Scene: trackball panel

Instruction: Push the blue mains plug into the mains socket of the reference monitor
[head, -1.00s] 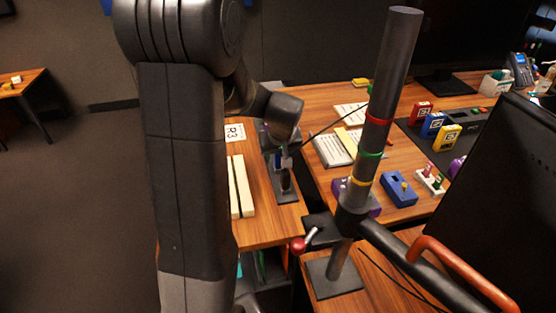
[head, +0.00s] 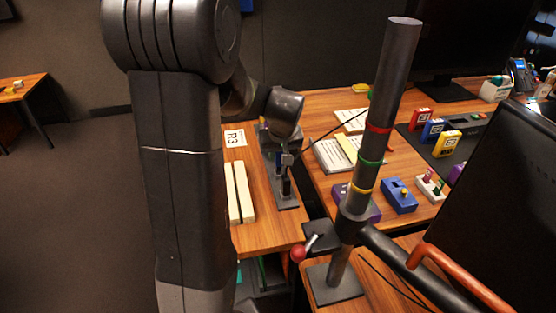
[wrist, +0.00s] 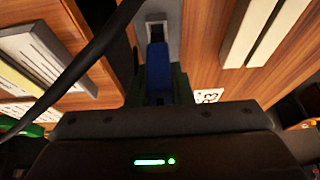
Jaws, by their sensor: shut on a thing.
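My gripper (wrist: 159,88) is shut on the blue mains plug (wrist: 157,62), which shows between its dark fingers in the wrist view. Just beyond the plug's far end is a small pale grey block (wrist: 155,22) with a dark opening, on a dark grey strip. It looks like the socket, but I cannot tell whether the plug touches it. In the head view my gripper (head: 284,160) is above a dark base plate (head: 287,202) on the desk. The plug's front end is too small to read there. I cannot tell which screen is the reference monitor.
A black cable (wrist: 75,68) crosses the wrist view's left. Pale bars (head: 240,192) lie left of the gripper. A dark pole (head: 385,90) with a red-knobbed clamp (head: 299,253) stands to the right. A blue box (head: 398,195) and a dark screen (head: 510,185) are further right.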

